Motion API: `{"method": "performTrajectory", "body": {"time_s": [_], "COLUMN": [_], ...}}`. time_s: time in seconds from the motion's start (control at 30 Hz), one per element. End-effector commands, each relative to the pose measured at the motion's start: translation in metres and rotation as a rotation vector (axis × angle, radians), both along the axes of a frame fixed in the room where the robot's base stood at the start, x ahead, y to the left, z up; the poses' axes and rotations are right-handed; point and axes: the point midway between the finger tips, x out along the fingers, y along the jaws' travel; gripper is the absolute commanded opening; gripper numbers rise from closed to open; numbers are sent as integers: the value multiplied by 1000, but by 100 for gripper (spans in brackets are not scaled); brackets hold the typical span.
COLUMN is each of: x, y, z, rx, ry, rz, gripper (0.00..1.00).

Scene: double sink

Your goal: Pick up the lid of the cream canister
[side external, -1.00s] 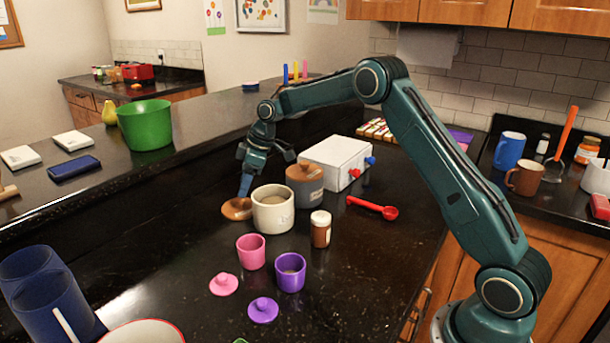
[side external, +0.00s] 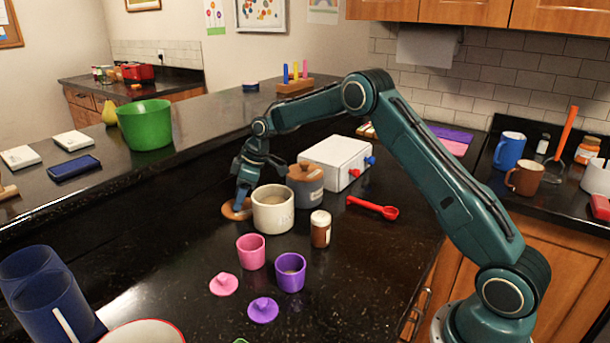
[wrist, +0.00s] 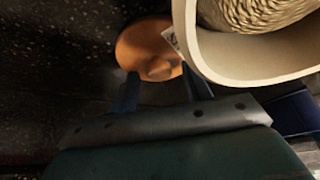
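The cream canister (side external: 273,216) stands upright and uncovered on the dark counter, with tan contents inside. Its rim (wrist: 262,58) fills the upper right of the wrist view. The round orange-brown lid (side external: 230,212) lies flat on the counter, just left of the canister. In the wrist view the lid (wrist: 137,45) shows its knob facing up. My gripper (side external: 240,205) is low over the lid, partly hiding it in the side view. In the wrist view my gripper (wrist: 162,82) is open, its two fingers apart near either side of the knob; contact is unclear.
A grey canister with its brown lid on (side external: 305,187) stands behind the cream one. A brown jar (side external: 320,230), a pink cup (side external: 251,252) and a purple cup (side external: 290,272) stand in front. A red scoop (side external: 374,208) lies right. The raised ledge (side external: 130,175) runs behind the lid.

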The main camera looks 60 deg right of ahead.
Motion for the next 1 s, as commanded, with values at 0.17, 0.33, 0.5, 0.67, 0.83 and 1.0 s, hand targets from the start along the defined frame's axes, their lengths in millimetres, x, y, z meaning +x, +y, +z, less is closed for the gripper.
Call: {"method": "performTrajectory", "body": {"time_s": [0.17, 0.33, 0.5, 0.67, 0.83, 1.0], "x": [0, 0, 0, 0, 1, 0], "y": [0, 0, 0, 0, 0, 0], "z": [0, 0, 1, 9, 27, 52], "rx": [0, 0, 0, -1, -1, -1], "ry": [0, 0, -1, -2, -3, -4], "rz": [0, 0, 0, -1, 1, 1], "gripper": [13, 3, 3, 3, 3, 3]}}
